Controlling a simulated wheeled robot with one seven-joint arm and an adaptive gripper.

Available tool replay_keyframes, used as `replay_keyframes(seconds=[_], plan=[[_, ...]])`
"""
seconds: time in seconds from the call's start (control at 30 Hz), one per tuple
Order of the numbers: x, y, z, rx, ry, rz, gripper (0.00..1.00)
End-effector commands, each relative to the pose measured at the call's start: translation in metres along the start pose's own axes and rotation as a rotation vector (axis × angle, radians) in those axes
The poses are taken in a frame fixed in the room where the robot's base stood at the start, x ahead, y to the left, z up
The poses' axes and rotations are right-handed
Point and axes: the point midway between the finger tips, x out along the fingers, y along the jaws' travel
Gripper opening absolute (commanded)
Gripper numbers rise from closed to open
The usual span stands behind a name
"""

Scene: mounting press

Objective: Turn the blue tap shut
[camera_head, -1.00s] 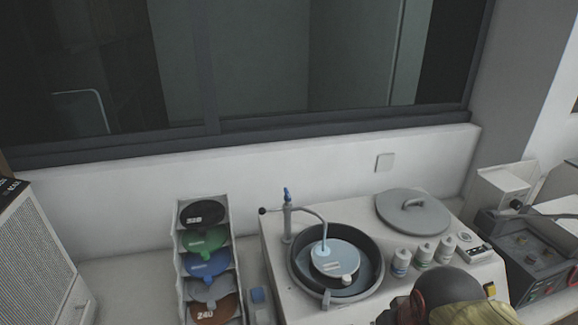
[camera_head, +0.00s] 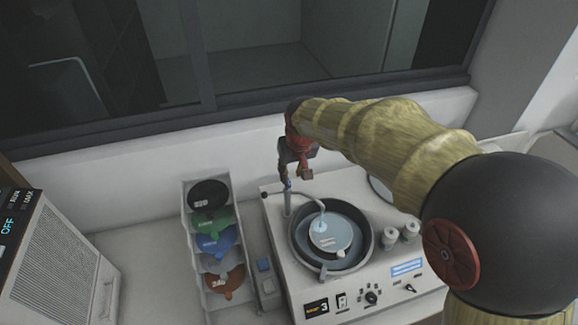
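The blue tap (camera_head: 288,184) sits on top of a grey post at the back left corner of the white polishing machine (camera_head: 290,262). A thin curved spout runs from the post over the round bowl (camera_head: 296,241). My gripper (camera_head: 297,174) is just above and around the tap, pointing down, with a finger on each side of it. The fingers look apart. The tap is small here and partly covered, so I cannot tell whether they touch it. My yellow arm reaches in from the right and hides part of the machine.
A rack of coloured discs (camera_head: 187,230) stands left of the machine. A small box with a blue top (camera_head: 264,265) is between them. Small bottles (camera_head: 390,236) stand right of the bowl. A window sill and wall lie close behind the tap.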

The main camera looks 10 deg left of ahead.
Motion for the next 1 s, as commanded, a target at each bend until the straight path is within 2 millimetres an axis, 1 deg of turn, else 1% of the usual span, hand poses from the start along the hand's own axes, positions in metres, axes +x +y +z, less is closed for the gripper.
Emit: replay_keyframes(seconds=[0.03,0.07,0.17,0.27,0.5,0.63,0.8,1.0], plan=[[-0.004,0.000,-0.008,0.002,0.019,0.000,0.27],[-0.004,0.000,-0.010,0.003,0.025,0.000,0.27],[0.004,0.000,-0.012,0.006,0.033,0.000,0.27],[0.016,0.000,-0.012,0.007,0.031,0.000,0.27],[0.052,0.001,-0.013,0.007,0.032,0.000,0.27],[0.065,0.001,-0.014,0.007,0.034,0.000,0.27],[0.072,0.001,-0.015,0.007,0.035,0.000,0.27],[0.072,0.001,-0.014,0.007,0.035,0.000,0.27]])
